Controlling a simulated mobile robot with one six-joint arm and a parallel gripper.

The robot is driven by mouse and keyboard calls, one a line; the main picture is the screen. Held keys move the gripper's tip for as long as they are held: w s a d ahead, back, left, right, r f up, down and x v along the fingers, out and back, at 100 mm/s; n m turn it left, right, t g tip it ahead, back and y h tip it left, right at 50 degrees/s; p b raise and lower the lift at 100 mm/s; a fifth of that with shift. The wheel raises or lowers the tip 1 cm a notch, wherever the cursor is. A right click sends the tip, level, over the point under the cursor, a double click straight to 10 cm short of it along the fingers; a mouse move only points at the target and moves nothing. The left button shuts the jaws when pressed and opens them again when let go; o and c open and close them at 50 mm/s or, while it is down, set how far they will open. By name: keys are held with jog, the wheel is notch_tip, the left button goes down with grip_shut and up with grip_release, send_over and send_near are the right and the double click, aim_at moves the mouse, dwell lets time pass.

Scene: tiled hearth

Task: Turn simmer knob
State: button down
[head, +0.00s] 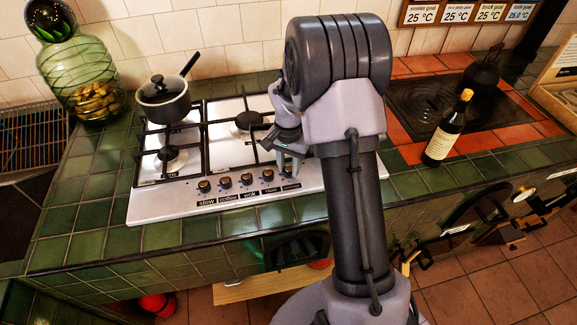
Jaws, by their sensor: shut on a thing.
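A white gas hob (160,203) has a row of several dark knobs with brownish faces along its front edge. The labels toward the right are too small to read surely, so I cannot tell which one says simmer. My gripper (289,167) points down at the right end of the row. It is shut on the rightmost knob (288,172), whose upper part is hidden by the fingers. My arm covers the right side of the hob.
A pot with a lid (163,99) stands on the back left burner. A green glass jar (85,75) stands at the left.

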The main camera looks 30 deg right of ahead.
aim_at(288, 168)
jog(key=c, duration=1.1)
grip_release()
jog(key=shift+o, duration=0.2)
notch_tip(288, 168, up, 18)
jog(key=p, duration=0.6)
jog(key=shift+f, duration=0.25)
